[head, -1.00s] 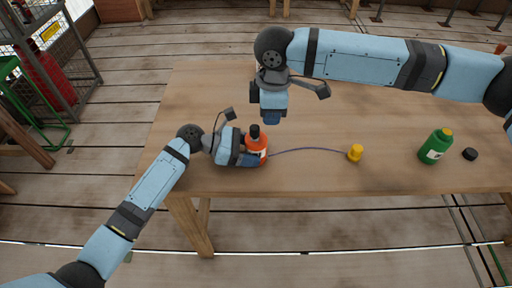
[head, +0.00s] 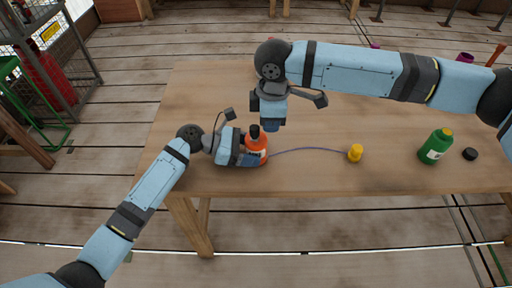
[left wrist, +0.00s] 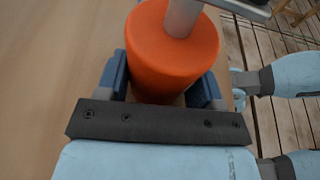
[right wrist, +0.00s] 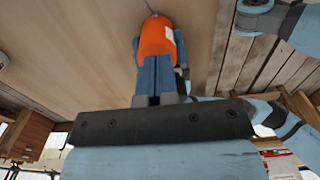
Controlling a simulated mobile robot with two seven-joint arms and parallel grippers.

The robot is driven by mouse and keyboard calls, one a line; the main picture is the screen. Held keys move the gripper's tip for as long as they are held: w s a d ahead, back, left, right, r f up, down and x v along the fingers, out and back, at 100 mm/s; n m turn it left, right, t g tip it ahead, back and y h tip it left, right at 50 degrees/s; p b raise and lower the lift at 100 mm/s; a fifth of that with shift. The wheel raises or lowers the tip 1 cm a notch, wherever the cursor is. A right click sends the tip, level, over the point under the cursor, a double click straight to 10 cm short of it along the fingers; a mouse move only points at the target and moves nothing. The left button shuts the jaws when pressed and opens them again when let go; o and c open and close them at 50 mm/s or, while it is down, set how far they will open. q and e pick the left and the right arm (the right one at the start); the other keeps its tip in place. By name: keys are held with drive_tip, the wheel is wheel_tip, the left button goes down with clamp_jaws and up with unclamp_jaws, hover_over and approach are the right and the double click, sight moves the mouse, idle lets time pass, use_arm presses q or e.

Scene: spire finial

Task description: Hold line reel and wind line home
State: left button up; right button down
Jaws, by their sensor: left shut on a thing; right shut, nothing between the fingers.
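The orange line reel (head: 257,146), with a black top and a pale label, stands near the table's front edge. My left gripper (head: 254,158) is shut around its body; in the left wrist view the blue fingers flank the orange reel (left wrist: 170,50), and a grey post rises from it. A thin dark line (head: 305,149) runs from the reel along the table to a small yellow weight (head: 355,153). My right gripper (head: 272,126) is shut and empty, apart from the reel, slightly behind and right of its top. The right wrist view shows the reel (right wrist: 157,38) beyond the closed fingers.
Purple items (head: 465,57) show behind my right arm. The table's left and right-centre surface is clear.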

drive_tip(key=shift+f, duration=0.3)
drive_tip(key=shift+a, duration=0.1)
drive_tip(key=shift+s+a, duration=0.2)
drive_tip(key=shift+a, duration=0.3)
drive_tip(key=shift+s+a, duration=0.55)
drive_tip(key=shift+a, duration=0.05)
idle(1.2)
drive_tip(key=shift+s, duration=0.1)
wheel_tip(320, 180, up, 7)
idle(1.0)
drive_tip(key=shift+d, duration=0.1)
